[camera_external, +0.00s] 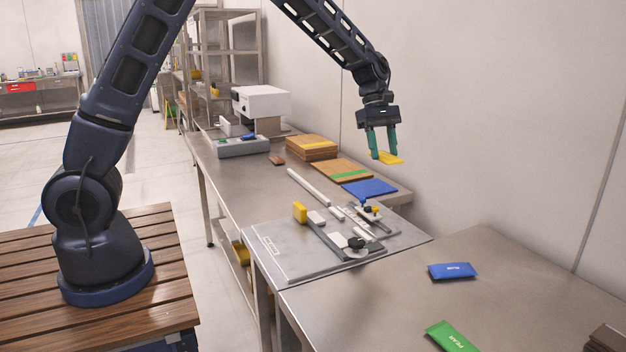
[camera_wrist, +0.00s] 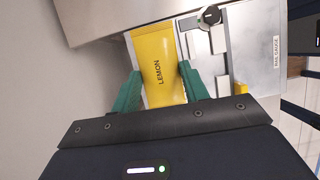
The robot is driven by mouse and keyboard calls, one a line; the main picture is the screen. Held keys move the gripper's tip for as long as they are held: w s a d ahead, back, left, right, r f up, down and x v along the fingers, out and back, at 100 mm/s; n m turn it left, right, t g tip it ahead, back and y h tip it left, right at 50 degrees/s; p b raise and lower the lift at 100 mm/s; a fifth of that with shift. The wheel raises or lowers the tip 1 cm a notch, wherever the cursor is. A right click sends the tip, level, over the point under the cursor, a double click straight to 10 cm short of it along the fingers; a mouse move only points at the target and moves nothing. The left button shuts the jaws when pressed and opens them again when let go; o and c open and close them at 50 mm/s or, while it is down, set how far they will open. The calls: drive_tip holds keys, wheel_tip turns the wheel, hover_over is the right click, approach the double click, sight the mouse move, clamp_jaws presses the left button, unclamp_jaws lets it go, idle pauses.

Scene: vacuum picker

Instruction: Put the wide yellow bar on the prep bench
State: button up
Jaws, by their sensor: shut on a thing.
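The wide yellow bar (camera_external: 391,158), a flat packet, is between the green fingers of my gripper (camera_external: 383,151) in the external view, held in the air above the benches. In the wrist view the bar (camera_wrist: 160,50) reads LEMON, and my gripper (camera_wrist: 160,88) is shut on its sides. A steel bench (camera_external: 460,252) at the front right carries a blue bar (camera_external: 452,271) and a green bar (camera_external: 451,337), lying apart. I cannot tell from labels which surface is the prep bench.
A rail gauge plate (camera_external: 285,262) with raised fittings and a yellow block (camera_external: 300,212) stands between the benches. Boards (camera_external: 312,146), a blue mat (camera_external: 369,188) and a white machine (camera_external: 261,103) stand farther back. Brown pieces (camera_external: 608,338) lie at the right edge. A wall runs along the right.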

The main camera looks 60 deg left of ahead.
drive_tip(key=s+d, duration=0.4)
drive_tip(key=d, duration=0.3)
drive_tip(key=s+d, duration=0.3)
drive_tip(key=d, duration=0.4)
hover_over(385, 303)
drive_tip(key=a, duration=0.2)
drive_tip(key=f, duration=2)
drive_tip(key=shift+d+f, duration=0.2)
drive_tip(key=shift+d, duration=0.05)
drive_tip(key=o, duration=0.9)
drive_tip(key=shift+f, duration=0.1)
drive_tip(key=shift+o, duration=0.4)
